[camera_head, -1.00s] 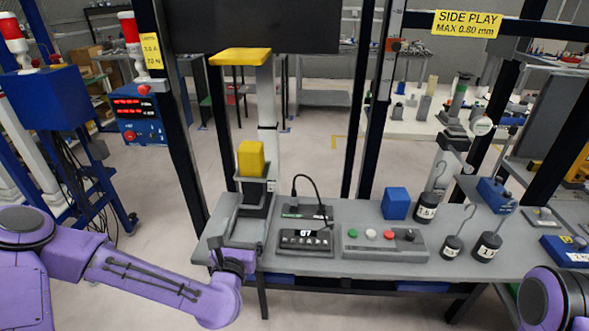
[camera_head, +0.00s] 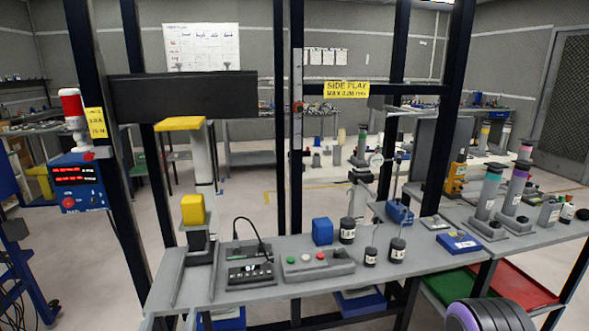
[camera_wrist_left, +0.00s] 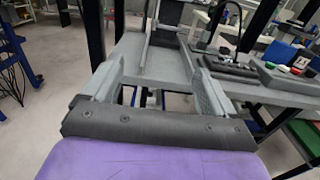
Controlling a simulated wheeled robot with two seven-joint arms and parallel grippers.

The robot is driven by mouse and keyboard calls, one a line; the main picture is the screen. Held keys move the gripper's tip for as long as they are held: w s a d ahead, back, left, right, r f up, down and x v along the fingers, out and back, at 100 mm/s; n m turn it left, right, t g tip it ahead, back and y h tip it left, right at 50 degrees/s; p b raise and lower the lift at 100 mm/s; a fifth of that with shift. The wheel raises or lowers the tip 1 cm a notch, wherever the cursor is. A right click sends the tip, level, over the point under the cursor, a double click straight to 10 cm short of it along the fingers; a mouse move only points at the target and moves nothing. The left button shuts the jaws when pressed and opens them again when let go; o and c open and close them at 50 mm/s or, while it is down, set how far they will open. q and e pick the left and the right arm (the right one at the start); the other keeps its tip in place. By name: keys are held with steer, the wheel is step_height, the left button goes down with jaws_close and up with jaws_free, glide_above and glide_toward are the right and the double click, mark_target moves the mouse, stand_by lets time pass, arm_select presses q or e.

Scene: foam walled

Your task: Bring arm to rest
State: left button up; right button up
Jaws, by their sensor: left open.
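My left gripper (camera_wrist_left: 157,70) shows in the left wrist view. Its two grey fingers are spread wide with nothing held between them. The front edge of the grey bench (camera_wrist_left: 168,76) lies beyond and between the fingers. I cannot make out the left gripper in the head view. Of my right arm, only a purple and dark rounded link (camera_head: 490,315) shows at the bottom right of the head view. My right gripper is out of view.
The bench (camera_head: 215,298) carries a yellow block (camera_head: 193,209) on a stand, a button box (camera_head: 318,265), a blue cube (camera_head: 322,231) and several dark weights (camera_head: 397,250).

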arm_select(q)
steer(key=s+d+f+m+g+h, duration=0.2)
steer(key=s+d+f+m+g, duration=0.15)
steer(key=s+f+m, duration=0.45)
steer(key=s+d+f+m+g+h, duration=0.25)
steer(key=f+m+g, duration=0.25)
steer(key=f+m, duration=0.6)
steer(key=s+a+f+m+g+y, duration=0.2)
steer(key=s+m, duration=0.4)
steer(key=s, duration=0.3)
steer(key=s+a+f+m+g+y, duration=0.2)
steer(key=s+a+f+m+g, duration=0.2)
steer(key=s, duration=0.6)
steer(key=a+f+m, duration=0.2)
steer(key=a, duration=0.1)
steer(key=shift+s+a+f+m, duration=0.2)
steer(key=shift+m, duration=0.1)
